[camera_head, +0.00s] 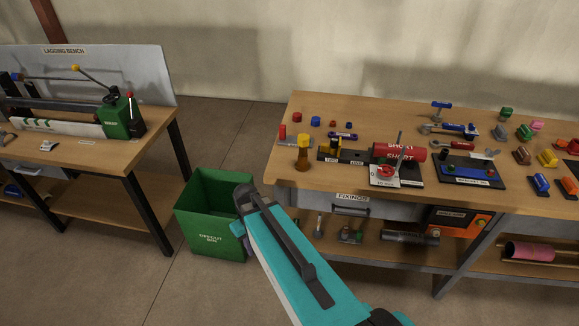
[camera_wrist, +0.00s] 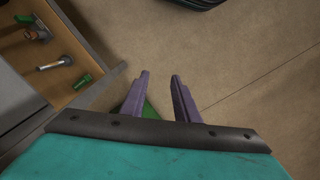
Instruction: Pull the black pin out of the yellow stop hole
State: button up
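On the right bench, a dark base plate (camera_head: 352,156) with small labels carries a yellow-and-black fitting (camera_head: 331,147) at its left end. A yellow knobbed piece (camera_head: 303,152) stands just left of it. The black pin and the yellow stop hole are too small to make out for certain; neither shows in the wrist view. My gripper (camera_wrist: 160,78) is open, with its two purple fingers apart and nothing between them. In the head view it is low, left of the bench front and by the green bin, well away from the plate.
A green offcut bin (camera_head: 212,216) stands between the lagging bench (camera_head: 110,158) and the right bench (camera_head: 285,170). A red cylinder (camera_head: 398,152) and a tag stand at the plate's right. Tools lie on the lower shelf (camera_wrist: 12,62). Open floor (camera_wrist: 240,60) lies below my gripper.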

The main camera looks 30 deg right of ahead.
jog(key=s+a+f+g+b, duration=0.2)
jog(key=s+f+b, duration=0.2)
jog(key=s+f, duration=0.9)
jog(key=s+a+f+m+g+b, duration=0.1)
jog(key=s+a+f+g+b, duration=0.1)
jog(key=s+f, duration=1)
jog(key=shift+s+f+m+g+b, duration=0.35)
jog(key=shift+f+g+b, duration=0.15)
jog(key=shift+b, duration=0.55)
jog(key=shift+r, duration=0.1)
